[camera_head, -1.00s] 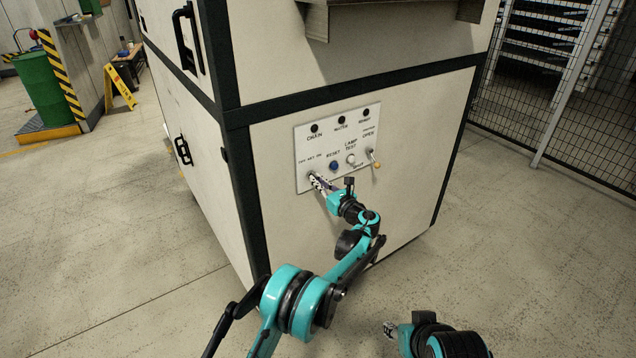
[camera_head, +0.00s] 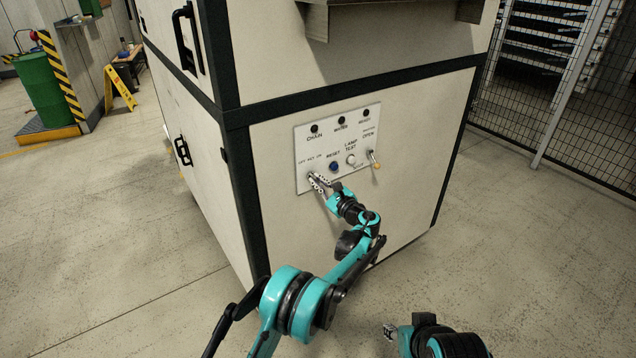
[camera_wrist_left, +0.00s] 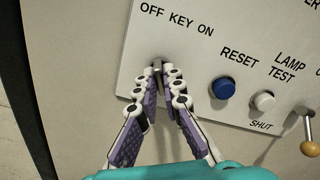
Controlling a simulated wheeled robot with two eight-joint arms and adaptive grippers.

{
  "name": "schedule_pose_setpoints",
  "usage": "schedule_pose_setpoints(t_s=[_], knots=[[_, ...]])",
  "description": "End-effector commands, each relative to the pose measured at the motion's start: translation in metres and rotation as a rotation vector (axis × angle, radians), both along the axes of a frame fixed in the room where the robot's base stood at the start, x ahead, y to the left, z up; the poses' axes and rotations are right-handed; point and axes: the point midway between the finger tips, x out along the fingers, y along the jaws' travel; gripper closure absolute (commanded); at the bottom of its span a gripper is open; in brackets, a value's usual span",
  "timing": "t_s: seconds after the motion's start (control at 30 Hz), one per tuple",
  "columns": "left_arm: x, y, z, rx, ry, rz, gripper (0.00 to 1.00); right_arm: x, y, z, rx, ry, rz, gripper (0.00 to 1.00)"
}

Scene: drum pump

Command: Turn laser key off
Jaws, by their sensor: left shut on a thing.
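The key switch (camera_wrist_left: 157,66) sits on the white control panel under the label "OFF KEY ON" in the left wrist view. It is mostly hidden by my left gripper (camera_wrist_left: 160,74), whose fingertips are closed around it. In the head view my left gripper (camera_head: 313,178) reaches the lower left corner of the panel (camera_head: 360,120). I cannot read the key's angle. My right gripper (camera_head: 390,331) is at the bottom of the head view, away from the panel; its fingers are too small to judge.
A blue reset button (camera_wrist_left: 222,88), a white lamp test button (camera_wrist_left: 263,100) and a lever with a tan knob (camera_wrist_left: 310,148) are to the right of the key. The panel is on a large beige cabinet (camera_head: 270,150). A mesh fence (camera_head: 550,90) stands at right.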

Motion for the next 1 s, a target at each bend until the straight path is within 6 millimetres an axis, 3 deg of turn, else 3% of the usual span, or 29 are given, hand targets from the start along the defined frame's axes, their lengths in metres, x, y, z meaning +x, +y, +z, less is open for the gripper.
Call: schedule_pose_setpoints(t_s=[0.37,0.4,0.47,0.77,1.0], knots=[[0.000,0.000,-0.001,-0.006,-0.002,0.000,1.00,0.000,0.000,0.000,0.000,0.000,0.000,0.60],[0.000,0.000,-0.001,-0.006,-0.002,0.000,0.82,0.000,0.000,0.000,0.000,0.000,0.000,0.60],[0.000,0.000,-0.001,-0.005,-0.002,0.000,0.72,0.000,0.000,0.000,0.000,0.000,0.000,0.60],[-0.001,-0.001,0.000,-0.004,-0.002,-0.001,0.72,0.000,0.000,0.000,0.000,0.000,0.000,0.60],[-0.027,-0.020,0.000,-0.003,-0.002,-0.004,0.72,0.000,0.000,0.000,0.000,0.000,0.000,0.60]])
